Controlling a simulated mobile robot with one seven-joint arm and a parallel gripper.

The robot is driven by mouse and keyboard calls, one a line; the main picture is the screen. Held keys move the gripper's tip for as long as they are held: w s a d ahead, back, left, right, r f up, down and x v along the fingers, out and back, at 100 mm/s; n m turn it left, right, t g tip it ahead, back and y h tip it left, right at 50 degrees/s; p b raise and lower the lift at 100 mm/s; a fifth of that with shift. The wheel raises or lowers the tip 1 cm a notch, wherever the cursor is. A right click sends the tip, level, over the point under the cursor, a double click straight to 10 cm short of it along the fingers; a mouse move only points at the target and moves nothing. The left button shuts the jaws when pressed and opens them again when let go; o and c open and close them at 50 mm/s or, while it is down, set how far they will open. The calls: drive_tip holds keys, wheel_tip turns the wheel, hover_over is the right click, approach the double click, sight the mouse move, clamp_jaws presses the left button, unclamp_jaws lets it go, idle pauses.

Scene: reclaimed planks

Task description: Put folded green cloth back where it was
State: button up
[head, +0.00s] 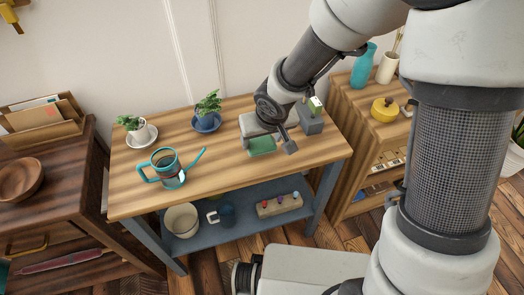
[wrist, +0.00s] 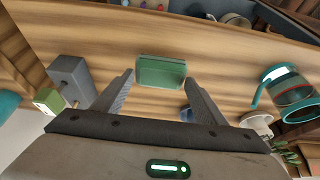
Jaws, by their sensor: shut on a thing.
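The folded green cloth (head: 262,146) is a small flat rectangle over the front middle-right of the wooden tabletop. In the wrist view the cloth (wrist: 161,71) lies between my two fingertips, one at each short side. My gripper (head: 268,147) points down and is shut on the cloth; it also shows in the wrist view (wrist: 160,76). The cloth is at or very near the tabletop; I cannot tell whether it touches. The wooden tabletop (head: 225,172) is bare in front of the cloth.
A grey block (head: 311,122) and a small green-and-white box (head: 316,105) stand right of my gripper. A potted plant in a blue bowl (head: 206,122), a white-potted plant (head: 142,138) and a teal-handled glass pot (head: 167,168) stand left. The lower shelf (head: 240,228) holds containers.

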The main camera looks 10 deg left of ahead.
sight(262, 146)
wheel_tip(262, 146, down, 4)
drive_tip(key=shift+r+b, duration=0.15)
drive_tip(key=shift+b, duration=0.85)
drive_tip(key=shift+r, duration=0.15)
drive_tip(key=o, duration=1)
drive_tip(key=shift+o, duration=0.2)
